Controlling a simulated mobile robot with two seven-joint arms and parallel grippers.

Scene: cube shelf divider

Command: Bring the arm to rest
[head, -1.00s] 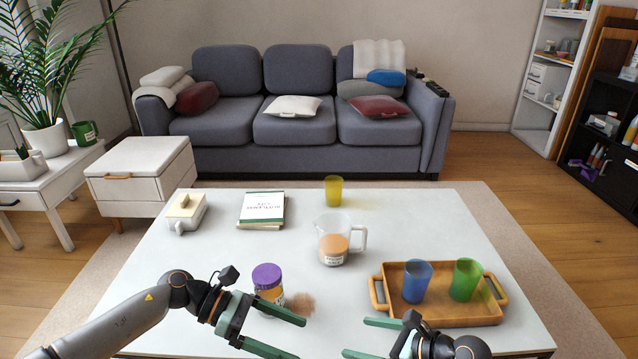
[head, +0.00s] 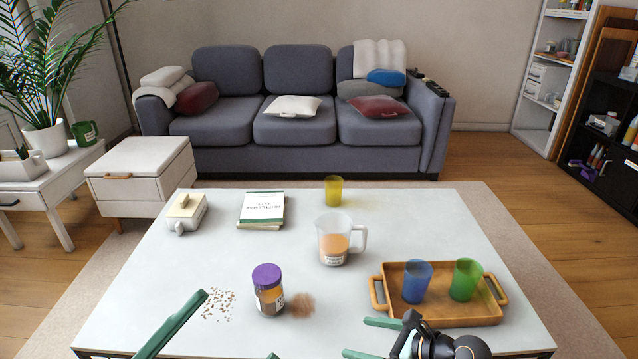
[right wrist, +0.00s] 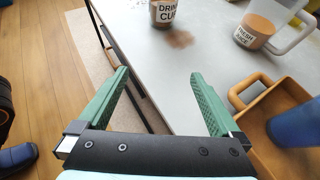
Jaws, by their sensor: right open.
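My right gripper (head: 357,338) is open and empty at the front edge of the white table, left of the wooden tray. In the right wrist view its two green fingers (right wrist: 158,74) stand wide apart with nothing between them. My left gripper (head: 238,325) is low at the front left of the head view. Its green fingers are apart with nothing seen between them, and most of it is cut off by the lower frame edge. A jar with a purple lid (head: 268,290) stands upright on the table, apart from both grippers.
The white table (head: 150,290) holds a measuring jug (head: 334,241), a yellow cup (head: 333,191), a book (head: 262,209) and a butter dish (head: 185,212). The tray (head: 465,313) holds a blue cup (head: 416,282) and a green cup (head: 466,280). Crumbs (head: 218,304) and a brown patch (head: 300,305) lie near the jar.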

